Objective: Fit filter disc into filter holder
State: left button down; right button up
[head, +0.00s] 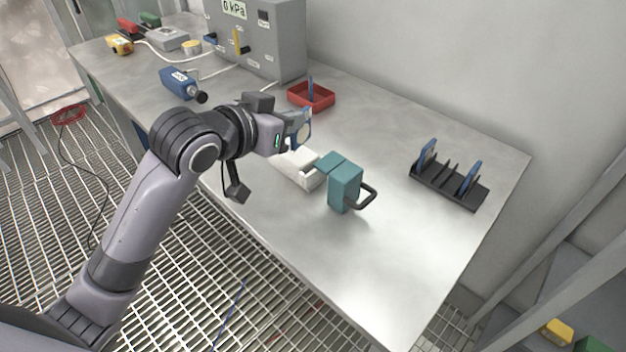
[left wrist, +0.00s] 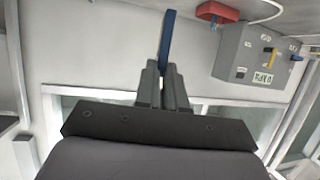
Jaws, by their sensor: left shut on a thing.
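My left gripper (head: 292,138) is shut on a blue-rimmed filter disc (head: 306,127) and holds it on edge above the bench. In the left wrist view the gripper (left wrist: 163,85) pinches the disc, which shows as a thin blue strip (left wrist: 167,38). Below and right of it in the head view is a white open box (head: 298,168) beside a teal block (head: 345,187) with a black handle; this looks like the filter holder. The gripper hides part of the white box's far end. My right gripper is not in view.
A black rack (head: 447,188) at the right holds blue-rimmed discs. A red tray (head: 318,98) with a blue piece stands behind my gripper. A grey gauge box (head: 275,50) and a blue device (head: 178,82) stand further back. The bench's front right part is clear.

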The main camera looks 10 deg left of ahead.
pick_arm(q)
notch_tip(320, 180, up, 6)
jog(key=m+h+b, duration=0.2)
send_over(302, 174)
jog(key=shift+s+g, duration=0.15)
jog(key=shift+g, duration=0.25)
jog(key=f, duration=0.9)
jog(key=f+b, duration=0.1)
jog(key=f, duration=0.8)
jog(key=shift+w, duration=0.2)
jog(key=shift+f, duration=0.15)
jog(key=c, duration=1.5)
grip_release()
